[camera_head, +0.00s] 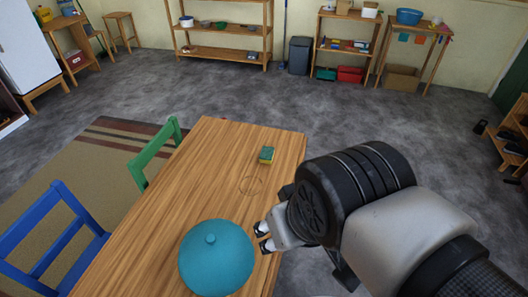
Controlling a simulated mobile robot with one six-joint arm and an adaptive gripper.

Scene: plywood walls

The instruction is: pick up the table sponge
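The table sponge (266,156), yellow with a dark green top, lies on the wooden table (205,165) near its far right part. My gripper (262,238) is over the right edge of the table, nearer to me than the sponge and apart from it. Its two fingertips point left, beside the teal lidded pot. They show with a small gap between them and nothing visible in it. Part of the gripper is hidden behind my arm's wrist.
A teal lidded pot (216,262) stands on the near part of the table, close to my fingertips. A green chair (155,152) and a blue chair (50,240) stand at the table's left side. The tabletop around the sponge is clear. Shelves (222,30) line the back wall.

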